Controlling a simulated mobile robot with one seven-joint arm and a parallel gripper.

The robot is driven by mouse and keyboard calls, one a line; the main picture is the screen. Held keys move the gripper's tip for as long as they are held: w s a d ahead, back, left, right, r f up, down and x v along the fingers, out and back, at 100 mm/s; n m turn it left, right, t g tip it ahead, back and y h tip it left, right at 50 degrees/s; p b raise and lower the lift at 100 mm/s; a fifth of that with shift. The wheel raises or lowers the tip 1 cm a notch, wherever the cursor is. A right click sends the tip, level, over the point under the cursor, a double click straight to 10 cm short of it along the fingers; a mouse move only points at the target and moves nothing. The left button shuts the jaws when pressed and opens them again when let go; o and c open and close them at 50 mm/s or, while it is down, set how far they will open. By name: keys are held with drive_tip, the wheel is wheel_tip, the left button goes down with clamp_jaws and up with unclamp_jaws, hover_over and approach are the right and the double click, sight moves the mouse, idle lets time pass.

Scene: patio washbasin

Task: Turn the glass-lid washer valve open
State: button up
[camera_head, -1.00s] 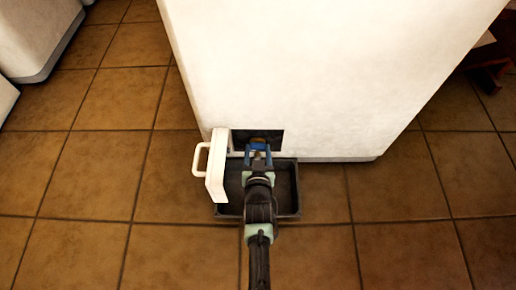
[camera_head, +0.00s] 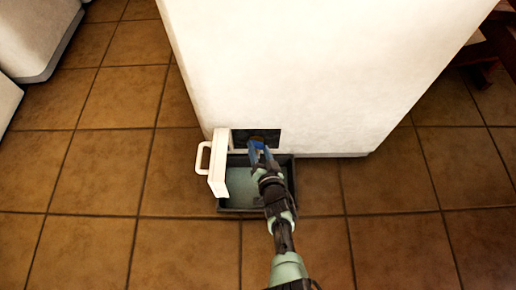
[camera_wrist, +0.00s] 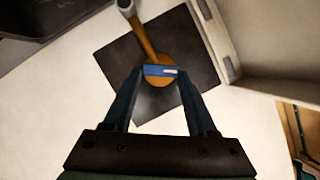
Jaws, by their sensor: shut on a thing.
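The washer (camera_head: 300,80) is a large white body with a dark square recess (camera_head: 239,137) low on its front. The wrist view shows the valve there: a brass-coloured pipe (camera_wrist: 143,40) with a round body and a short blue handle (camera_wrist: 155,70) across it. My gripper (camera_head: 258,150) reaches in from the front and is shut on the blue handle, one finger at each end of it. The wrist view is rolled, and the handle lies level between the fingers. The head view mostly hides the valve behind my gripper.
A small white door (camera_head: 219,163) with a loop handle stands open left of the recess. A dark-rimmed tray (camera_head: 245,211) lies on the floor below; its inside looks pale green. Dark furniture (camera_head: 487,70) stands at the right.

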drive_tip(key=m+t+y+b, duration=0.1)
drive_tip(key=m+b, duration=0.1)
drive_tip(key=m, duration=0.1)
drive_tip(key=f+m+t+y+b, duration=0.1)
drive_tip(key=m+b, duration=0.2)
drive_tip(key=m+y+b, duration=0.1)
drive_tip(key=m+b, duration=0.1)
drive_tip(key=b, duration=0.1)
drive_tip(key=shift+s+d+f+m+t+y, duration=0.15)
drive_tip(key=shift+s+f+m+t+y, duration=0.05)
drive_tip(key=shift+f+m+t+y, duration=0.2)
drive_tip(key=shift+r+b, duration=0.15)
drive_tip(key=shift+b, duration=0.15)
drive_tip(key=o, duration=1.1)
drive_tip(key=shift+o, duration=1.2)
drive_tip(key=shift+w+d, duration=0.1)
